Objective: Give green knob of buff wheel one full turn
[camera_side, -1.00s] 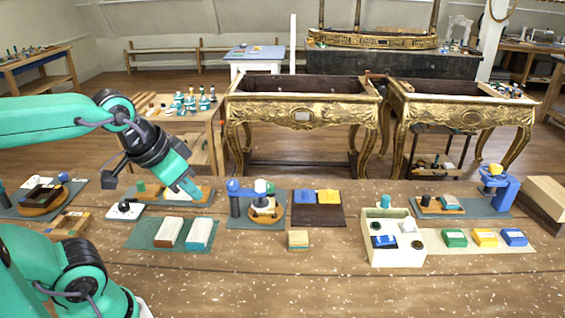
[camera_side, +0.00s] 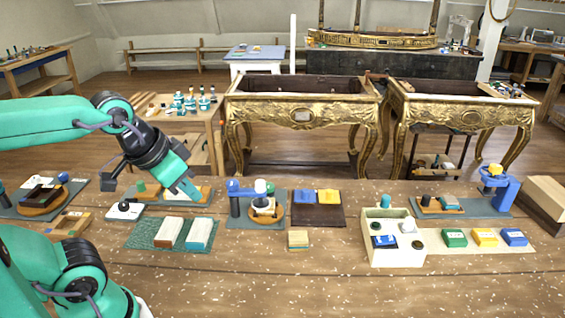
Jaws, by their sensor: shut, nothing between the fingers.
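A green knob (camera_side: 140,187) stands upright at the left end of a dark mat with a tan wooden piece (camera_side: 206,190), left of centre on the bench. I take it for the knob of the buff wheel, but the wheel itself I cannot make out clearly. My gripper (camera_side: 191,193) points down and to the right over this mat, to the right of the green knob and apart from it. It is shut with nothing held. Its tip hides part of the tan piece, and I cannot tell whether it touches it.
A white block with a dark knob (camera_side: 125,210) sits in front of the green knob. A green mat (camera_side: 145,236) holds two blocks nearer the front. A blue-posted stand (camera_side: 234,204) is to the right. The bench front is clear.

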